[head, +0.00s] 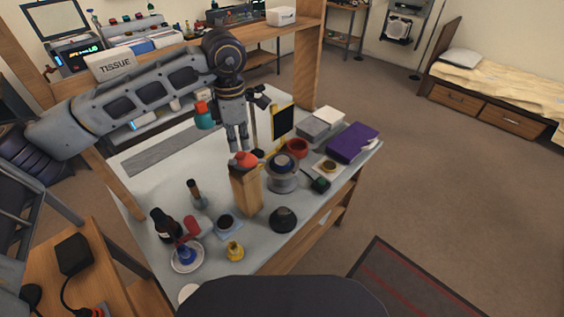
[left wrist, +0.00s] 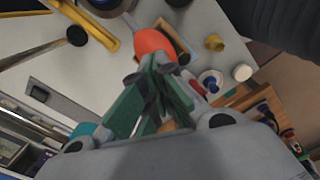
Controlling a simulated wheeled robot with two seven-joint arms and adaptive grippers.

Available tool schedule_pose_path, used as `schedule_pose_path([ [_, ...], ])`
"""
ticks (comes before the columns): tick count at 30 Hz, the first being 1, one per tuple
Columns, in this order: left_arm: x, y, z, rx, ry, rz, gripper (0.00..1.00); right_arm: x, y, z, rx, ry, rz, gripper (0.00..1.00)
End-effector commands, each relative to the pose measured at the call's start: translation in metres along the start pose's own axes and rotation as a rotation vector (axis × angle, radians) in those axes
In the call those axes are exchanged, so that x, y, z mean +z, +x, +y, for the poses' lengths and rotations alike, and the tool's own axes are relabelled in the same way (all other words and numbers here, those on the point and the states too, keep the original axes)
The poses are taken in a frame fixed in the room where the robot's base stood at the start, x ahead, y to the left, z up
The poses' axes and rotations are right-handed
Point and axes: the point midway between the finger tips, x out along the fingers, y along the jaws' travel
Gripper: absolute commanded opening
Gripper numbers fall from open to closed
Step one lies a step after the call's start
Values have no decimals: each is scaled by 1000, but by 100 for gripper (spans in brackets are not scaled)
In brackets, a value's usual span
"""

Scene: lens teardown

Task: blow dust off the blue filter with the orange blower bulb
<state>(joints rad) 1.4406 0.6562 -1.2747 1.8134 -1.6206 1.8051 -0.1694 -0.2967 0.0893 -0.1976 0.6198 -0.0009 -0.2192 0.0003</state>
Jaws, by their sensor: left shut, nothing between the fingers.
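A small blue item (head: 186,254) lies on a white dish at the table's near left. My right gripper is not in view.
A grey cylinder (head: 282,178) and a red bowl (head: 297,147) stand right of the block. A dark bottle (head: 160,224), a yellow piece (head: 235,251) and a black dome (head: 283,219) stand nearer. A purple box (head: 351,143) lies at the right. The table's left back is fairly clear.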

Motion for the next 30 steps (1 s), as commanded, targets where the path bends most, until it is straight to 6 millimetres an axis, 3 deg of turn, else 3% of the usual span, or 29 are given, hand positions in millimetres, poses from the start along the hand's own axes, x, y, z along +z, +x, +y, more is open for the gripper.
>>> schedule_pose_path([
  [30, 0, 24, 0, 0, 0, 0, 0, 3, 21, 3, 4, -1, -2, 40],
])
